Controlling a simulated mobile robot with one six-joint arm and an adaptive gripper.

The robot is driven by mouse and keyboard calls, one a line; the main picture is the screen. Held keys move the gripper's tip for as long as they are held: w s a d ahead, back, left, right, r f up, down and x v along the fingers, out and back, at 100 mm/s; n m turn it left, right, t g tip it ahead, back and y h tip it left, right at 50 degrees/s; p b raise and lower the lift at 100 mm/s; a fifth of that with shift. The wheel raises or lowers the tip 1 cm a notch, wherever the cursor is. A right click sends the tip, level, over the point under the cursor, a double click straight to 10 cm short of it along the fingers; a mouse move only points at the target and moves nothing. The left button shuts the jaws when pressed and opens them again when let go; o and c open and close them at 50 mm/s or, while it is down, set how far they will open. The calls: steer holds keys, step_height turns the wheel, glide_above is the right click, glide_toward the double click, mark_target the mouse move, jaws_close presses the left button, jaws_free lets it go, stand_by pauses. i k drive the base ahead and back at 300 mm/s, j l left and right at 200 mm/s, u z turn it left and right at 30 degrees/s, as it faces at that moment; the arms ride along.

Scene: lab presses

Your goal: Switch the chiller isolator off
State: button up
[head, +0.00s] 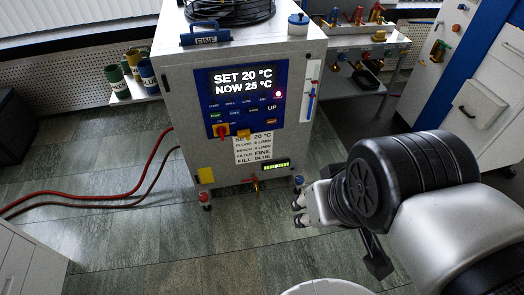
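The chiller (183,105) is a pale cabinet with a blue control panel (205,95). Its lit display (243,80) reads SET 20 °C, NOW 25 °C.
A small lamp (278,94) glows pinkish on the panel. A label card (254,147) hangs below it. Red hoses (100,195) run across the floor at left. A bench with valves (365,40) stands behind at right. A white round rim (325,287) is at the bottom.

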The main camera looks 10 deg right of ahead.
mark_target(221, 130)
steer(key=i+j+z, duration=0.15)
steer(key=i+j, duration=0.15)
steer(key=j, duration=0.4)
steer(key=i+j+z, duration=0.1)
steer(key=i+j, duration=0.15)
steer(key=j, duration=0.5)
steer(key=i+j+z, duration=0.15)
steer(key=j, duration=0.6)
steer(key=i+j+z, duration=0.15)
steer(key=j, duration=0.6)
steer(key=i+j+z, duration=0.1)
steer(key=i+j, duration=0.15)
steer(key=j, duration=0.55)
steer(key=i+j+z, duration=0.15)
steer(key=j, duration=0.65)
steer(key=j+z, duration=0.15)
steer(key=j, duration=0.65)
steer(key=k+l+z, duration=0.1)
steer(key=l+z, duration=0.85)
steer(key=i+j+z, duration=0.1)
steer(key=z, duration=0.25)
